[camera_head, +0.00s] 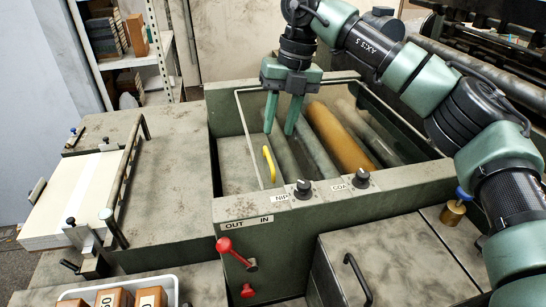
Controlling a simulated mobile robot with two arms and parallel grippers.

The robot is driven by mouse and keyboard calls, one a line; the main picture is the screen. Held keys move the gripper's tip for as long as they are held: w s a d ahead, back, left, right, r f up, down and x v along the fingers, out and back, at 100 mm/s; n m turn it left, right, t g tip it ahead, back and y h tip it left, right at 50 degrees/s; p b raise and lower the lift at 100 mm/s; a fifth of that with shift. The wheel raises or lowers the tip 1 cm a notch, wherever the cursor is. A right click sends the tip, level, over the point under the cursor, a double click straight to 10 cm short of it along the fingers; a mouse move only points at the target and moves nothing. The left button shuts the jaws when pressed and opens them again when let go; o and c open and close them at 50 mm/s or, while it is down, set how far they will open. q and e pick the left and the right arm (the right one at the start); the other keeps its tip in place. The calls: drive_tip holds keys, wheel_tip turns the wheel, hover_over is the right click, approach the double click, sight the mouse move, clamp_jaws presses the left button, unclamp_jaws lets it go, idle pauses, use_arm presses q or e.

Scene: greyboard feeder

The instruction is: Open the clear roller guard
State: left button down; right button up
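The clear roller guard shows mainly by its thin pale frame (247,135), which lies across the top of the roller bay. Its clear panel is hard to make out, and it appears to be down over the rollers. A yellow handle (269,164) stands near the guard's front left part. My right gripper (280,132) points down over the left part of the bay, behind the handle in the picture. Its two green fingers are apart with nothing seen between them. I cannot tell whether a fingertip touches the guard. My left gripper is not in view.
An orange roller (338,138) and grey rollers lie in the bay. Two black knobs (303,187) sit on its front rim. A red-knobbed lever (224,245) stands at the front. A pale board stack (65,200) lies left. A white tray (170,290) holds wooden blocks.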

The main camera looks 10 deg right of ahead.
sight(271, 161)
drive_tip(key=f, duration=0.5)
drive_tip(key=w+a+f+p, duration=0.1)
drive_tip(key=f, duration=0.2)
drive_tip(key=shift+f, duration=0.2)
drive_tip(key=shift+w+f, duration=0.15)
drive_tip(key=shift+f, duration=0.25)
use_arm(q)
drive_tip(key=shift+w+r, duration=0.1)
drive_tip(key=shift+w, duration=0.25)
use_arm(e)
drive_tip(key=shift+a, duration=0.1)
clamp_jaws()
drive_tip(key=shift+r, duration=0.1)
idle(0.3)
